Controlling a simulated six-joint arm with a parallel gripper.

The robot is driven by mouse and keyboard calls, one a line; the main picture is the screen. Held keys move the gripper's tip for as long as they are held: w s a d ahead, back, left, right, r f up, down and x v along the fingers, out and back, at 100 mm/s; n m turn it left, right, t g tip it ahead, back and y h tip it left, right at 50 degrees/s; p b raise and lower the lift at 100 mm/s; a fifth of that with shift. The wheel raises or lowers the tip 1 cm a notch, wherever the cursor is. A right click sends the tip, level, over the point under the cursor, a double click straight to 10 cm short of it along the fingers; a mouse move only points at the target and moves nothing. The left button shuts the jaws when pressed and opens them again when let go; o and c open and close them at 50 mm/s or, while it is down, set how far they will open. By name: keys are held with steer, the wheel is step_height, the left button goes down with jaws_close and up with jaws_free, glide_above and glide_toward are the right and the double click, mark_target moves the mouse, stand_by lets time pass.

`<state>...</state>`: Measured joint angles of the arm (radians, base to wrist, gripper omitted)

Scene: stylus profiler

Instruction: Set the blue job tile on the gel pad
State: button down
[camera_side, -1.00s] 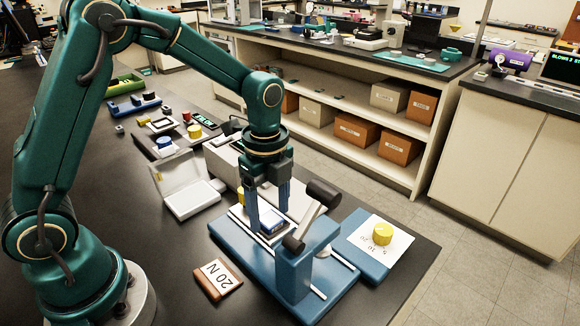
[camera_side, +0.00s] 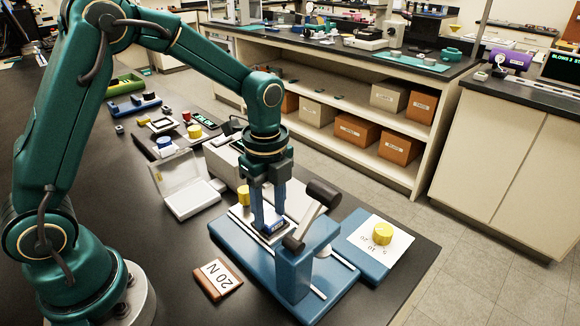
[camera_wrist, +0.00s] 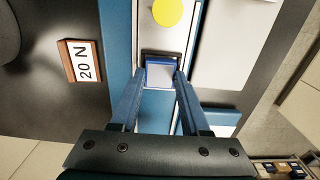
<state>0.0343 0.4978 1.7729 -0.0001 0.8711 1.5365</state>
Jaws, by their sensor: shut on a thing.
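The blue job tile (camera_side: 274,225) is on the slide of the blue-based profiler, between my fingertips. My gripper (camera_side: 270,220) points down and is shut on the tile's sides. In the wrist view, the tile (camera_wrist: 160,75) shows a pale blue-white face with blue edges between my two fingertips (camera_wrist: 162,78). A dark piece is just beyond it. I cannot see a clear gap under the tile. An open white case (camera_side: 193,199) with a raised clear lid stands left of the profiler; its pale flat inside looks like the gel pad.
The profiler's blue post with a dark-ended lever (camera_side: 310,215) stands close to my gripper's right. A "20 N" block (camera_side: 217,279) lies in front.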

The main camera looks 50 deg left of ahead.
mark_target(270, 217)
steer(key=shift+r, duration=2.8)
steer(key=shift+r, duration=0.15)
step_height(270, 217, up, 5)
steer(key=s+a+n, duration=0.3)
steer(key=a, duration=0.7)
steer(key=s+a+n, duration=0.3)
steer(key=a, duration=0.6)
step_height(270, 217, down, 7)
steer(key=shift+r, duration=0.2)
steer(key=shift+f, duration=2.5)
